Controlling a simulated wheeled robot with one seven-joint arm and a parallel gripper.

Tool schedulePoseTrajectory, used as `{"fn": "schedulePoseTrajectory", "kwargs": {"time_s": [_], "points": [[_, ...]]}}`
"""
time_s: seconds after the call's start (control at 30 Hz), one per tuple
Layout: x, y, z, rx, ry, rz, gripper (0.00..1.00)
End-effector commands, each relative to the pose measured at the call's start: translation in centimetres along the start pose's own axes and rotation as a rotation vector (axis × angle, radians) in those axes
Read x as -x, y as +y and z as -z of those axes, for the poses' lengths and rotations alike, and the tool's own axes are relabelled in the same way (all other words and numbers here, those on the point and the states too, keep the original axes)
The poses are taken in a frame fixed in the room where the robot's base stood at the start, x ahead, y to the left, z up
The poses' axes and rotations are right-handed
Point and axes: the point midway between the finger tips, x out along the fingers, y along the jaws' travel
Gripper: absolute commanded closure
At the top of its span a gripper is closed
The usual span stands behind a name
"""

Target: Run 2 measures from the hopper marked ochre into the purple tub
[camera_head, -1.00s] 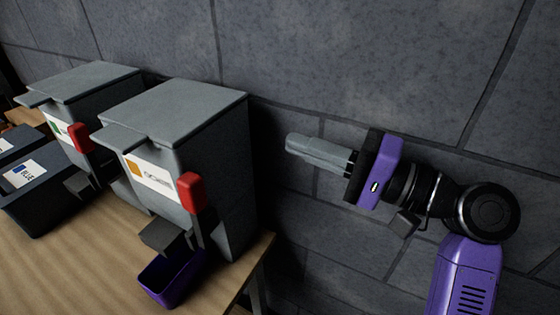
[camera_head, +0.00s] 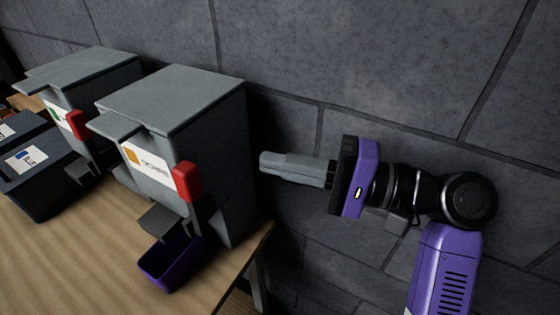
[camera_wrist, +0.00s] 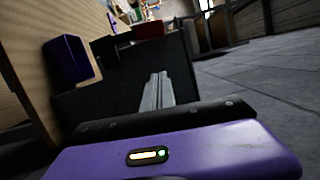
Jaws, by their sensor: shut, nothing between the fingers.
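The grey hopper with the ochre label (camera_head: 146,169) stands at the right end of the table, with a red lever (camera_head: 187,181) on its front and a spout (camera_head: 161,222) below. The purple tub (camera_head: 172,262) sits on the table under that spout; its inside is mostly dark and I cannot tell what it holds. In the wrist view the tub (camera_wrist: 70,60) shows at the upper left and the red lever (camera_wrist: 148,30) at the top. My gripper (camera_head: 264,162) is shut and empty, to the right of the hopper and apart from it; its fingers also show in the wrist view (camera_wrist: 160,78).
A second grey hopper (camera_head: 88,72) with a green-marked label and its own red lever (camera_head: 76,124) stands to the left. Dark bins, one with a blue-marked label (camera_head: 27,160), sit at the far left. The wooden table (camera_head: 90,262) is clear in front; a stone wall (camera_head: 400,75) stands behind.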

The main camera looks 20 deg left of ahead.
Motion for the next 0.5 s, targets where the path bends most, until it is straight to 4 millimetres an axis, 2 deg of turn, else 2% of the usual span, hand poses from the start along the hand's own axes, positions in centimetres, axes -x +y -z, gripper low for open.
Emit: {"fn": "schedulePoseTrajectory", "kwargs": {"time_s": [0.03, 0.33, 0.5], "points": [[-1.2, -0.2, -0.1, -0.001, -0.005, 0.000, 1.00], [-7.0, -0.2, -0.1, -0.001, -0.004, 0.000, 1.00], [-7.5, -0.1, -2.5, -0.001, -0.001, -0.001, 1.00]]}}
